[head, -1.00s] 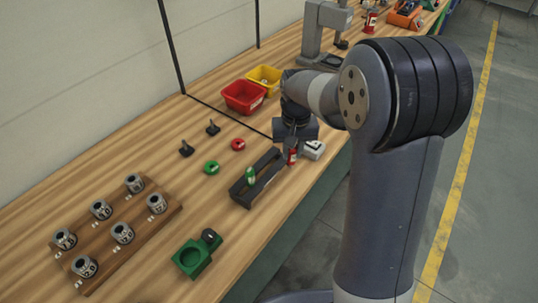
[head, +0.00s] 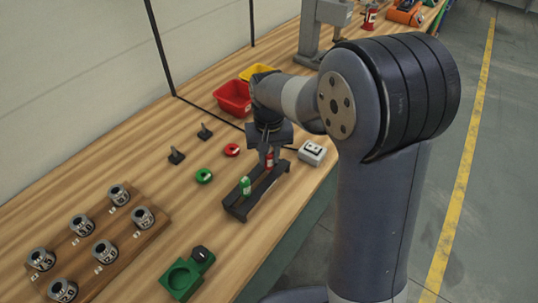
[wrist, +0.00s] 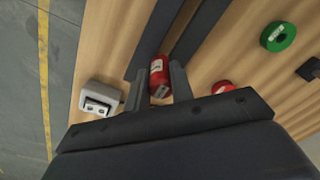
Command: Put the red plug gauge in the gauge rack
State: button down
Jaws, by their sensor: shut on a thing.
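The red plug gauge (head: 268,161) is held between the two fingers of my gripper (head: 269,154). In the wrist view the red gauge (wrist: 158,70) shows between the fingertips, with its white label facing up. The gauge rack (head: 236,208) is a long dark tray with raised side rails on the bench. A green plug gauge (head: 245,187) stands at its near end. The red gauge is at the rack's far half, in line with the gap between the rails (wrist: 197,32). I cannot tell whether its lower end touches the rack.
A white-grey box (head: 312,152) stands close to the right of the rack's far end. Red and green rings (head: 204,175) lie left of it. A red bin (head: 233,97) is behind; a green fixture (head: 186,275) and a wooden board with several ring gauges (head: 150,232) are nearer.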

jog(key=shift+f, duration=0.15)
jog(key=shift+f, duration=0.1)
jog(key=shift+f, duration=0.15)
jog(key=c, duration=1.2)
grip_release()
jog(key=shift+c, duration=0.2)
notch_tip(320, 180, up, 12)
jog(key=shift+r, duration=0.25)
